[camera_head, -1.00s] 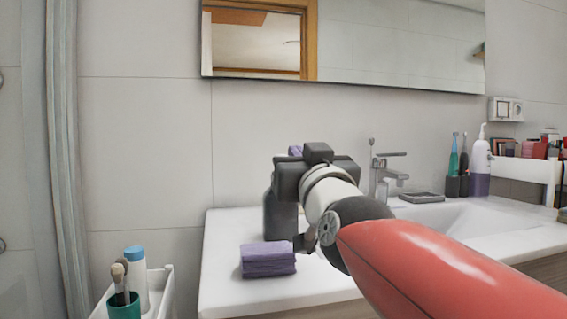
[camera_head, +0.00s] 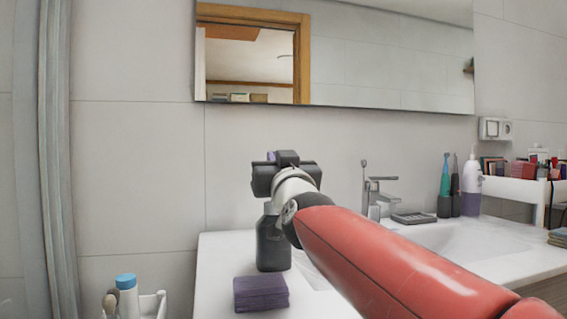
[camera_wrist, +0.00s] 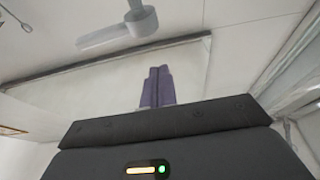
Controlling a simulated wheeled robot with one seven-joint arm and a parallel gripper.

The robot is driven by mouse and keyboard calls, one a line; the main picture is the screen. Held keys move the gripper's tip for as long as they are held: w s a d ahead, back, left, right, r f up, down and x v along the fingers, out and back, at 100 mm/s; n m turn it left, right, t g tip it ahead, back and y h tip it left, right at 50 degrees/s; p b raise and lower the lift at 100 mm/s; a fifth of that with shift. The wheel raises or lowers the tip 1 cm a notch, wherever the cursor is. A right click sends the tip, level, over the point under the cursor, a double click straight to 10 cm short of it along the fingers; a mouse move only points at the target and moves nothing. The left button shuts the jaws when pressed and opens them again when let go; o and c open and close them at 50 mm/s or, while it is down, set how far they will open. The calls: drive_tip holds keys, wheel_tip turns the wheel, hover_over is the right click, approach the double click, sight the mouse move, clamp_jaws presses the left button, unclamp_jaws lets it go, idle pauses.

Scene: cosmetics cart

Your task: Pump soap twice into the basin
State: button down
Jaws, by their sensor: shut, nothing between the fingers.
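My gripper (camera_head: 271,156) is at the back left of the counter, above a dark bottle (camera_head: 272,245) in the head view. Its black body hides the bottle's top, so I cannot tell whether it touches it. In the wrist view the purple fingertips (camera_wrist: 157,87) are together with nothing between them. A white and purple pump bottle (camera_head: 471,190) stands upright at the right, well away from my gripper. The white basin (camera_head: 455,240) is sunk in the counter, partly behind my red arm. The faucet (camera_head: 375,197) stands behind it.
A folded purple cloth (camera_head: 261,293) lies at the counter's front left. Toothbrushes (camera_head: 446,185), a soap dish (camera_head: 414,217) and a white rack (camera_head: 515,190) stand to the right. The mirror (camera_head: 390,60) hangs above. A white caddy (camera_head: 152,304) is at lower left.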

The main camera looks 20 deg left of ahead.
drive_tip(key=shift+f+b, duration=1.15)
drive_tip(key=shift+f, duration=0.85)
drive_tip(key=shift+f+b, duration=0.75)
drive_tip(key=shift+f, duration=0.25)
wheel_tip(320, 180, up, 4)
drive_tip(key=r+p, duration=0.1)
drive_tip(key=p, duration=0.2)
drive_tip(key=b+v, duration=0.4)
drive_tip(key=v, duration=0.6)
drive_tip(key=shift+f, duration=0.3)
drive_tip(key=shift+s, duration=0.1)
